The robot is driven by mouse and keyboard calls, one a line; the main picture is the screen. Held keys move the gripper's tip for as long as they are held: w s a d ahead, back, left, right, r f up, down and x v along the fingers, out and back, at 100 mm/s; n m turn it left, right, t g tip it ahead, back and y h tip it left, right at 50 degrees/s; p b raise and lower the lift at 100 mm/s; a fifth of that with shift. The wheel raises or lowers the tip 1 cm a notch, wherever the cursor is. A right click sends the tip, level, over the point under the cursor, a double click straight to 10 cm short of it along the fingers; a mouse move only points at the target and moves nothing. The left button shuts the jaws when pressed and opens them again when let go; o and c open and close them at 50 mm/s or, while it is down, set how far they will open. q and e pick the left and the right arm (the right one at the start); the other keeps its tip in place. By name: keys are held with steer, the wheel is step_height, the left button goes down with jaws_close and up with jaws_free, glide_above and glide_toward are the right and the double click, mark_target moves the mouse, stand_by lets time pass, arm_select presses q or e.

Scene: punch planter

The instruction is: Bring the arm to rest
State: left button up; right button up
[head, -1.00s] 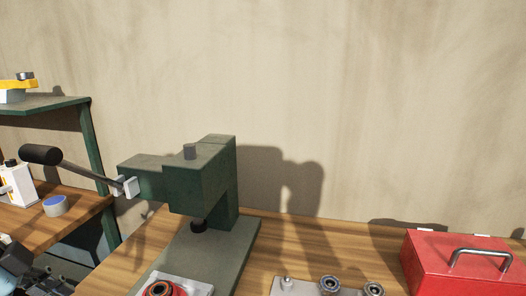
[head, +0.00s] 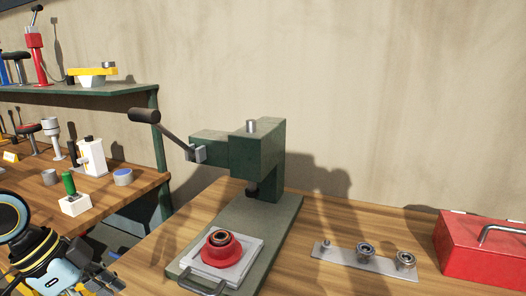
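My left arm reaches in at the bottom left of the head view. Its gripper (head: 100,272) is over the gap in front of the benches, apart from the press and its tray. Its fingers are small and partly cut by the edge, so its opening is unclear. My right gripper is out of view. The green press (head: 257,155) stands on the wooden bench with its black-knobbed lever (head: 170,131) raised to the left. A red round part with a dark ring (head: 222,246) sits on the pale tray (head: 246,262) on the press base.
A metal plate with bearings (head: 340,258) and a red toolbox (head: 484,250) are on the right.

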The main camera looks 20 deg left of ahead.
arm_select(q)
steer(key=s+a+f+n+y+b, duration=0.1)
steer(key=s+f+n+b, duration=0.15)
steer(key=f, duration=0.95)
steer(key=s+a+f+n+y+b, duration=0.1)
steer(key=s+f+n+b, duration=0.2)
steer(key=f, duration=0.8)
steer(key=s+a+f+n+y+b, duration=0.1)
steer(key=s+f+n+b, duration=0.2)
steer(key=f, duration=0.9)
steer(key=s+d+f+g+y+b, duration=0.1)
steer(key=s+d+f, duration=0.3)
steer(key=s+f, duration=0.4)
steer(key=s+d+f+g+b, duration=0.1)
steer(key=s+d+f, duration=0.3)
steer(key=s+f, duration=0.5)
steer(key=s+b, duration=0.1)
steer(key=s, duration=0.4)
steer(key=shift+s+f+y, duration=0.15)
steer(key=shift+y, duration=0.25)
steer(key=shift+d, duration=0.1)
steer(key=shift+c, duration=0.4)
